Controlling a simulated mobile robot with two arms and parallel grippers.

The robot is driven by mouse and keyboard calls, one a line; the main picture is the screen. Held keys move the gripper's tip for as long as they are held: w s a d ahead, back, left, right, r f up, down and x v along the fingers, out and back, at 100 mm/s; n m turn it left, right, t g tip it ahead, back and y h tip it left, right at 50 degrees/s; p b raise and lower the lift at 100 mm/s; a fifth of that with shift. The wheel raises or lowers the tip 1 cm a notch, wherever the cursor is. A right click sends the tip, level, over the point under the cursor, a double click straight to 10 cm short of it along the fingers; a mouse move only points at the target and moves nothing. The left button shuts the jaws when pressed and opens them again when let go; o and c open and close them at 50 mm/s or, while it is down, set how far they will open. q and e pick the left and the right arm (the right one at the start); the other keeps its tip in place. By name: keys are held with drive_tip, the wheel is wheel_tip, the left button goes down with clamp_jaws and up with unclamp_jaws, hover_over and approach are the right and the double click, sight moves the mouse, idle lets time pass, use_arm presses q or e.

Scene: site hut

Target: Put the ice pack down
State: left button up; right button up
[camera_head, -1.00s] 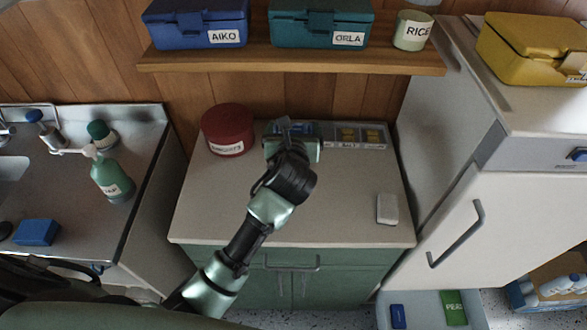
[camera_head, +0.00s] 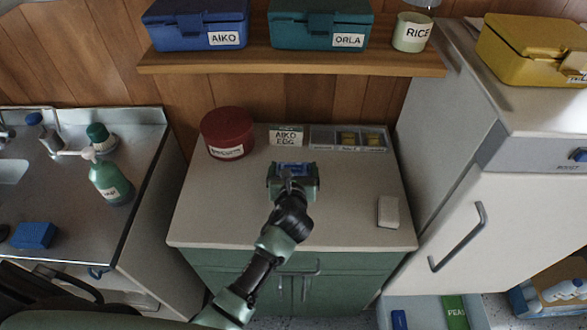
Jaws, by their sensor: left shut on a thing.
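The blue ice pack (camera_head: 295,168) is in my left gripper (camera_head: 293,178), over the middle of the pale counter (camera_head: 225,205). The gripper is shut on it. Only the pack's upper part shows between the gripper's green sides; I cannot tell whether its underside touches the counter. My right gripper is not in view.
At the counter's back are a red round tin (camera_head: 227,132), a card reading AIKO EGG (camera_head: 286,136) and a divided tray (camera_head: 348,138) with yellow items. A white block (camera_head: 388,211) lies at the right. The counter's left front is clear.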

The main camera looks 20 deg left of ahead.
use_arm(q)
drive_tip(key=shift+f, duration=0.1)
drive_tip(key=o, duration=1.4)
drive_tip(key=shift+c, duration=0.2)
